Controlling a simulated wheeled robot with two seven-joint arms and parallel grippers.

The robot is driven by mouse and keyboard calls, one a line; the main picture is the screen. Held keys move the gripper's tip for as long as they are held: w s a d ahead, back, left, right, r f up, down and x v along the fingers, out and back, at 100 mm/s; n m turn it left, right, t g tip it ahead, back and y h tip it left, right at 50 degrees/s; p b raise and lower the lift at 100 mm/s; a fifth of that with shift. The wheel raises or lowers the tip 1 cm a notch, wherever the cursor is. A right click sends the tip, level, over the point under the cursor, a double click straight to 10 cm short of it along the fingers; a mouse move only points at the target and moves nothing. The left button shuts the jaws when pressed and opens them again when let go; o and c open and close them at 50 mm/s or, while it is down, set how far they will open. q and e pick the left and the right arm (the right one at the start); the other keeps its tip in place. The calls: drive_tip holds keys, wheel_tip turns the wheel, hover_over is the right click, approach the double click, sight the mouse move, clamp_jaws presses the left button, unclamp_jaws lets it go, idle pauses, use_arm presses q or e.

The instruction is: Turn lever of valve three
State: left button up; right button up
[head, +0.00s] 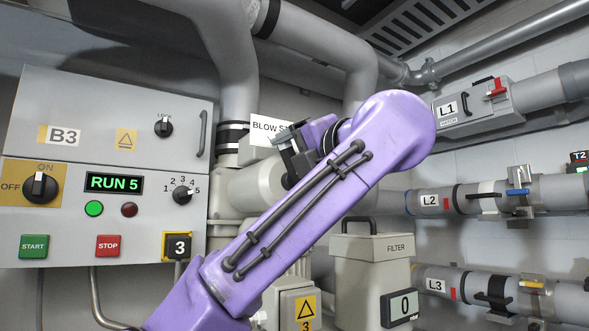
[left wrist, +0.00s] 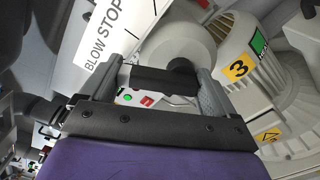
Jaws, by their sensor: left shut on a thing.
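My left arm rises from the bottom across the middle of the head view, and its left gripper (head: 292,148) is at the pale valve body beside the "BLOW STOP" sign (head: 268,128). In the left wrist view the gripper (left wrist: 161,84) is shut on a black lever (left wrist: 158,79), which spans between its two fingers. The lever joins a pale round valve body (left wrist: 180,50) behind it. In the head view my arm and gripper hide the lever. My right gripper is not in view.
A control panel (head: 100,190) with "RUN 5" display stands at left. A filter box (head: 372,258) with a "0" display stands right of my arm. Pipes L1 (head: 460,112), L2 (head: 435,202) and L3 (head: 440,282) run along the right wall. Large ducts (head: 225,60) hang above.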

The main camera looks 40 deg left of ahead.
use_arm(q)
drive_tip(key=shift+w+r+m, duration=0.1)
drive_tip(key=shift+r+m, duration=0.2)
drive_tip(key=shift+m, duration=0.8)
drive_tip(key=shift+w+d+r+m, duration=0.1)
drive_tip(key=shift+w+m, duration=0.05)
drive_tip(key=shift+m, duration=0.55)
drive_tip(key=shift+w+m, duration=0.15)
drive_tip(key=shift+m, duration=0.55)
drive_tip(key=o, duration=0.8)
drive_tip(key=shift+w, duration=0.15)
drive_tip(key=shift+f, duration=0.2)
drive_tip(key=v, duration=1)
drive_tip(key=shift+d+b, duration=0.15)
drive_tip(key=shift+b, duration=0.2)
